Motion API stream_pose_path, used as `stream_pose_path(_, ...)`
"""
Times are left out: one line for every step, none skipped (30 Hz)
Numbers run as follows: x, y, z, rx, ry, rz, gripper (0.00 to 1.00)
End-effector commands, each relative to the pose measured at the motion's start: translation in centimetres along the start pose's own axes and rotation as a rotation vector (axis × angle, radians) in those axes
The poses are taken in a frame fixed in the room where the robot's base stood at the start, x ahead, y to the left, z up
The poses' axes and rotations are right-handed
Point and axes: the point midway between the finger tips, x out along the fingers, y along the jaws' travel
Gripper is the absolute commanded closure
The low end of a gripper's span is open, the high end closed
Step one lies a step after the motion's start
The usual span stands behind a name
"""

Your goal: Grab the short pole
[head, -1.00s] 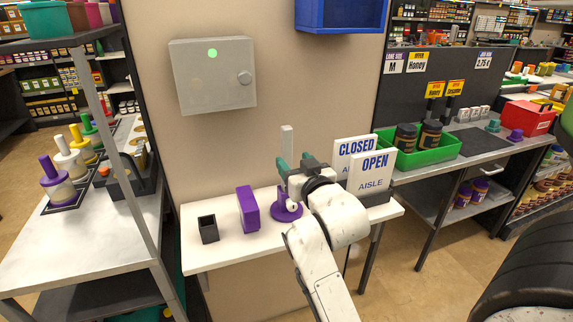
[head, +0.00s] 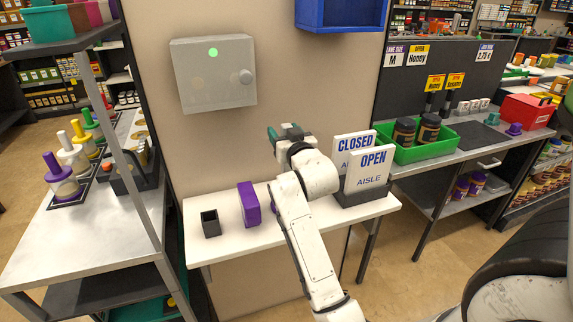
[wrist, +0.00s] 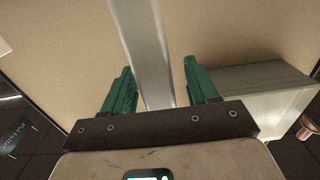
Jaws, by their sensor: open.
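A light grey pole (wrist: 145,45) shows in the wrist view, running from the top edge down between the two green fingers of my gripper (wrist: 158,66). The fingers are open, with a gap visible on each side of the pole. In the head view my gripper (head: 282,133) is raised above the white table, in front of the beige wall. My arm hides the pole there, and its round purple base is mostly or wholly hidden too.
On the white table (head: 225,248) stand a black open holder (head: 210,223), a purple block (head: 249,203) and a sign stand with an "OPEN" sign (head: 368,170) close right of my arm. A grey cabinet (head: 214,75) hangs on the wall; a blue bin (head: 338,14) is above.

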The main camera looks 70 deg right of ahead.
Motion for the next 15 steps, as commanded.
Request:
stream_pose_path(0.21,0.01,0.01,0.0,-0.001,0.0,0.42)
stream_pose_path(0.25,0.01,0.03,0.0,-0.001,0.0,0.42)
stream_pose_path(0.27,0.0,0.05,0.0,-0.001,0.0,0.42)
stream_pose_path(0.27,0.0,0.07,0.0,-0.001,0.0,0.42)
stream_pose_path(0.26,0.0,0.07,0.0,-0.001,0.0,0.42)
stream_pose_path(0.25,0.0,0.08,0.0,-0.001,0.0,0.42)
stream_pose_path(0.25,0.0,0.07,0.0,-0.001,0.0,0.42)
stream_pose_path(0.24,0.0,0.07,0.0,-0.001,0.0,0.42)
stream_pose_path(0.24,0.0,0.07,0.0,-0.001,0.0,0.46)
stream_pose_path(0.24,0.0,0.07,0.0,-0.001,0.0,0.49)
stream_pose_path(0.24,0.0,0.07,0.0,-0.001,0.0,0.52)
stream_pose_path(0.23,0.01,0.07,0.0,-0.001,0.0,0.56)
stream_pose_path(0.23,0.0,0.07,0.0,-0.001,0.0,0.59)
stream_pose_path(0.23,0.0,0.07,0.0,-0.001,0.0,0.62)
stream_pose_path(0.23,0.01,0.07,0.0,-0.001,0.0,0.65)
